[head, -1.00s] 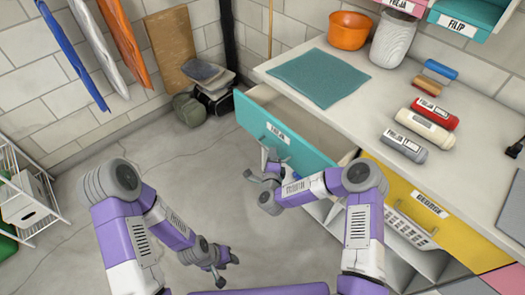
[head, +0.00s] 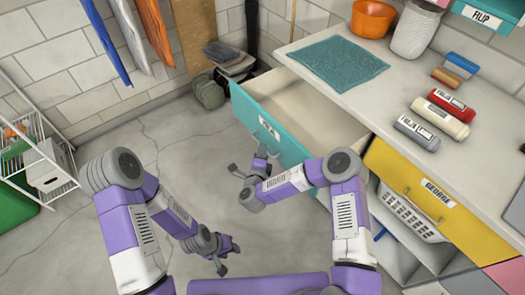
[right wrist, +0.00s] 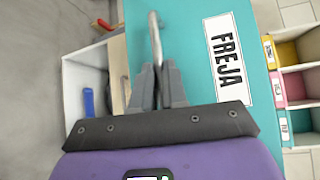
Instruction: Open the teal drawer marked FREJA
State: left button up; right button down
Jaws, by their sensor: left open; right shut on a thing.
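The teal drawer (head: 290,152) under the counter stands pulled out, with its pale, empty-looking inside in view from above. Its label (right wrist: 230,62) reads FREJA in the right wrist view. A metal bar handle (right wrist: 155,40) is on the teal front. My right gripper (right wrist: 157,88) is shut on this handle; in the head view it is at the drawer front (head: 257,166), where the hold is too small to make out. My left gripper (head: 222,258) is open and empty, low over the floor, apart from the drawer.
A yellow drawer (head: 425,200) marked GEORGE is closed to the right. The counter holds a teal mat (head: 338,64), an orange pot (head: 373,18) and several rolled or bottle-like items. A white wire rack (head: 45,165) stands at the left. The floor before the drawer is clear.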

jog(key=c, duration=1.2)
grip_release()
jog(key=shift+f, duration=0.1)
jog(key=shift+o, duration=0.2)
jog(key=p+v, duration=0.2)
jog(key=v, duration=0.5)
jog(key=shift+s, duration=0.3)
